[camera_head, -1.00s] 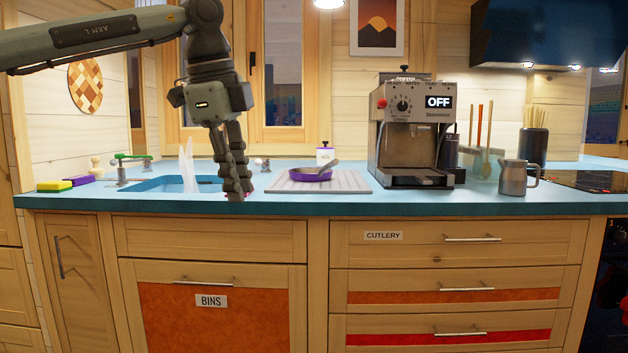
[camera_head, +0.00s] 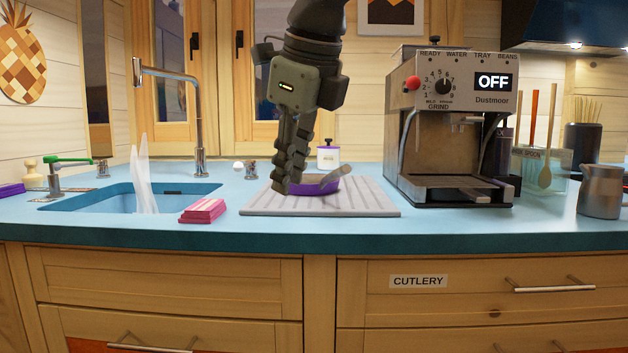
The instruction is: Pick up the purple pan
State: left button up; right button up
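The purple pan (camera_head: 326,187) sits on a pale ridged drying board (camera_head: 365,206) on the blue counter. Its grey handle (camera_head: 331,178) points up to the right. My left gripper (camera_head: 286,188) hangs down from above, in front of the pan's left side, and hides that part. Its fingers look close together, and I cannot tell whether they are apart or touch the pan. My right gripper is not in view.
A coffee machine (camera_head: 449,130) stands right of the board. A sink (camera_head: 112,204) with a tall tap (camera_head: 199,120) and a pink sponge stack (camera_head: 203,211) are to the left. A white jar (camera_head: 327,157) stands behind the pan. A metal jug (camera_head: 601,190) is far right.

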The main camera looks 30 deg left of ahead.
aim_at(319, 176)
jog(key=i+j, duration=0.7)
